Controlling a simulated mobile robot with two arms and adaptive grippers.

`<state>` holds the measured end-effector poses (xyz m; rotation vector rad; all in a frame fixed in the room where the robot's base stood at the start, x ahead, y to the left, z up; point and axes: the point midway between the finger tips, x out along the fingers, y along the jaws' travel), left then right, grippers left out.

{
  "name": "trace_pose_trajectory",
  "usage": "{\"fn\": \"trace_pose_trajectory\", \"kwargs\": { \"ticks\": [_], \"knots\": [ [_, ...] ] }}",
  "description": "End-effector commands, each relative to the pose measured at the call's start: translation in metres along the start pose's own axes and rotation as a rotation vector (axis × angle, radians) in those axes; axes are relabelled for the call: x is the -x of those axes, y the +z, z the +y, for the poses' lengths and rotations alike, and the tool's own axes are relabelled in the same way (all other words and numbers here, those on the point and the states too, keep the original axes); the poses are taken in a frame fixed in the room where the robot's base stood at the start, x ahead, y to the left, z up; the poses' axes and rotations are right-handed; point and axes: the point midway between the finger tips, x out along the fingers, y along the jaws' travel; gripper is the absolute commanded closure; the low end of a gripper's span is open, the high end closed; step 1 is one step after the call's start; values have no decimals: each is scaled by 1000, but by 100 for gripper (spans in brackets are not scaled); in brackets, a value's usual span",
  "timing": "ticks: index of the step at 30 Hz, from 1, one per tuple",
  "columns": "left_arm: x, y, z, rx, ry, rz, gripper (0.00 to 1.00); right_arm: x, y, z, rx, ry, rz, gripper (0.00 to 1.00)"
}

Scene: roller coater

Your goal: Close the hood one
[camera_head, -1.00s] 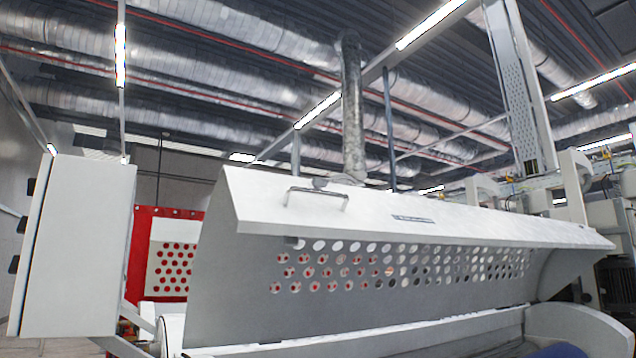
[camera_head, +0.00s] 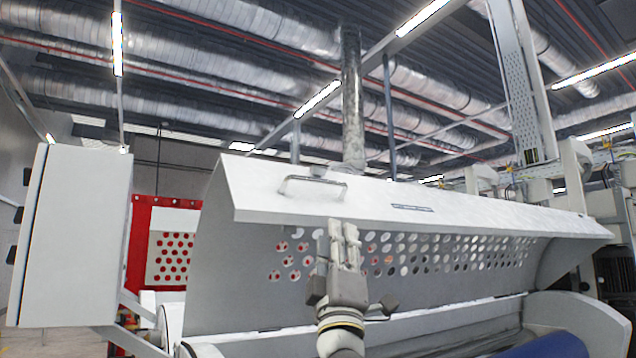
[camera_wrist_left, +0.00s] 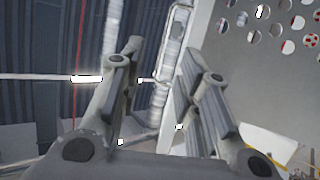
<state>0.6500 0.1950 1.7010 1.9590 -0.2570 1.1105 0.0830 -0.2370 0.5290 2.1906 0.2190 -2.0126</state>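The hood (camera_head: 420,212) is a long white cover with rows of round holes in its front panel; it stands raised above the machine. A grey metal handle (camera_head: 313,186) sits on its upper face near the left end. My left gripper (camera_head: 344,226) points up in front of the perforated panel, just below the hood's lip and the handle. In the left wrist view its two fingers (camera_wrist_left: 157,75) are apart with nothing between them. The perforated panel (camera_wrist_left: 245,70) and the handle (camera_wrist_left: 180,20) show there beyond the fingers. My right gripper is not in view.
A white cabinet (camera_head: 75,235) stands at the left. A blue roller (camera_head: 555,345) lies at the lower right under the hood. Ducts and lamps are high overhead.

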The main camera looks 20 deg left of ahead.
Motion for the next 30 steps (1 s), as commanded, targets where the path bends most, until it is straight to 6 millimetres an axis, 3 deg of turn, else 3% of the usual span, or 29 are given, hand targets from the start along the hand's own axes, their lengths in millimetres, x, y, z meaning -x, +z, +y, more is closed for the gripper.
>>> {"fn": "trace_pose_trajectory", "kwargs": {
  "ticks": [1, 3, 6, 17, 30],
  "knots": [
    [-20, -11, 8, 22, -52, 19, 69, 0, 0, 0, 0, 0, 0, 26],
    [-39, -20, 11, 47, -136, 25, 69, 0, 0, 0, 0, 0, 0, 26],
    [-58, -29, 17, 71, -240, 14, 69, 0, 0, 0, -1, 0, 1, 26],
    [-83, -36, 25, 90, -393, -38, 69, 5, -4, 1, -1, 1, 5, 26],
    [-147, -34, 2, 88, -392, -36, 69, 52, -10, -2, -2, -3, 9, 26]
  ]
}}
